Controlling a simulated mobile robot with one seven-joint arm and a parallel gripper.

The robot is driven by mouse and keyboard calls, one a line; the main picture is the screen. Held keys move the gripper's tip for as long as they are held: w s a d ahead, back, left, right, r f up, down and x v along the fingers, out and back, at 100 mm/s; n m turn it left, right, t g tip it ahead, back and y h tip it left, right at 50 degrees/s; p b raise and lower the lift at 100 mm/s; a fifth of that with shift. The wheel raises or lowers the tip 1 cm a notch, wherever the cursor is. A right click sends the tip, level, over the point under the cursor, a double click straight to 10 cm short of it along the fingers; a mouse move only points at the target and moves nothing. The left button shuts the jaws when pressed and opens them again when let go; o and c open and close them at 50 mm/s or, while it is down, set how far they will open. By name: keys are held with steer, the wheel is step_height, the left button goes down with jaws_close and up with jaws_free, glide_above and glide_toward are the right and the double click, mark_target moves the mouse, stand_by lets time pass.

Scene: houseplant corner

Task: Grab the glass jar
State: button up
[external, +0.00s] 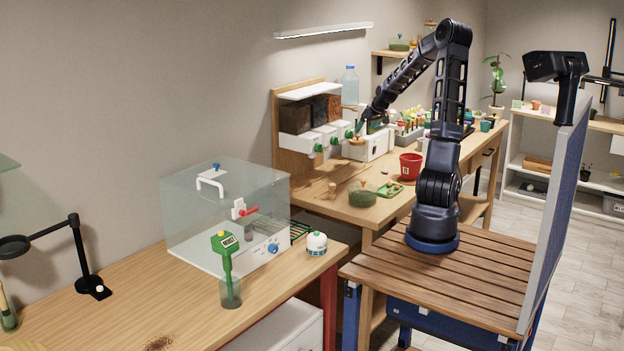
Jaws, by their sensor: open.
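My gripper (359,133) is at the end of the arm, far back over the long wooden table, close to a white box (374,146) beside the dispenser rack. It is open; its fingers are small and dark here, and I see nothing held in it. A clear glass jar (230,293) stands upright on the near table, with a green meter (226,254) standing in it. My gripper is far behind and to the right of this jar. A low clear vessel with green contents (362,195) sits on the far table; I cannot tell whether it is a jar.
A clear box (196,212) with a red latch and a white timer (317,243) stand near the jar. A red pot (410,166) and the dispensers (318,138) stand on the far table. A blue partition (562,200) rises at right. The near table's front left is mostly clear.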

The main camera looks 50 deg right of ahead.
mark_target(359, 140)
steer(key=shift+x, duration=2.75)
steer(key=x, duration=0.4)
steer(key=shift+s+a+f, duration=0.25)
steer(key=shift+f, duration=0.05)
steer(key=shift+w+d+f, duration=0.1)
steer(key=shift+w+f, duration=0.2)
steer(key=shift+f, duration=0.2)
steer(key=c, duration=1.4)
